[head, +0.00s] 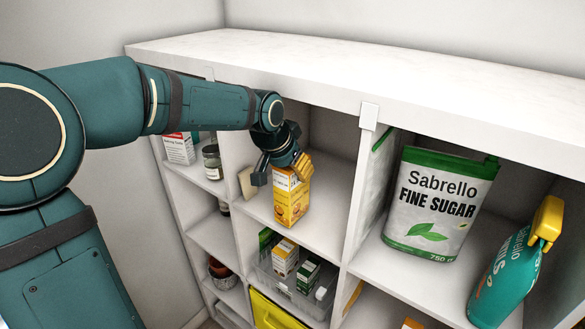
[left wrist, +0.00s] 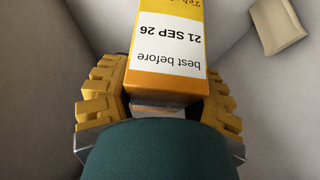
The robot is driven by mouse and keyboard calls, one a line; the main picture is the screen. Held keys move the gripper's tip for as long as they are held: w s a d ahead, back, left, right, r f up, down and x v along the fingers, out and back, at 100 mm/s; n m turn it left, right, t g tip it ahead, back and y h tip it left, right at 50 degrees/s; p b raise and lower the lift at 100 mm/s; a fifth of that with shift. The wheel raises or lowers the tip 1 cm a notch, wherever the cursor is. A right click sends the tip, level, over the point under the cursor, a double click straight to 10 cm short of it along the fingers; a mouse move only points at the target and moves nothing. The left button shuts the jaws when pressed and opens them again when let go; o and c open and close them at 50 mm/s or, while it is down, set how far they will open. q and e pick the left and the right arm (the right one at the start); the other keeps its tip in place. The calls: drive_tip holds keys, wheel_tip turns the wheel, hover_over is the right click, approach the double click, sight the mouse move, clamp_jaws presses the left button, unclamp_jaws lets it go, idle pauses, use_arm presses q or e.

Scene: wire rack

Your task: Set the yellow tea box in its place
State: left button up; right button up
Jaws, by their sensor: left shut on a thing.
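The yellow tea box (head: 291,206) is upright in the upper middle compartment of the white shelf unit. My left gripper (head: 285,168) reaches in from above and is shut on the top of this box. In the left wrist view the yellow box (left wrist: 170,45) sits between the yellow finger pads of my left gripper (left wrist: 165,108), with a white "best before 21 SEP 26" label showing. I cannot tell whether the box's base touches the shelf board. My right gripper is not in view.
A beige block (head: 246,182) stands left of the box. A sugar bag (head: 440,205) and a teal spray bottle (head: 507,270) stand right, beyond a divider. A jar (head: 212,162) stands left.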

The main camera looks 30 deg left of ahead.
use_arm(q)
drive_tip(key=shift+f, duration=0.35)
drive_tip(key=o, duration=1.3)
drive_tip(key=shift+f, duration=0.1)
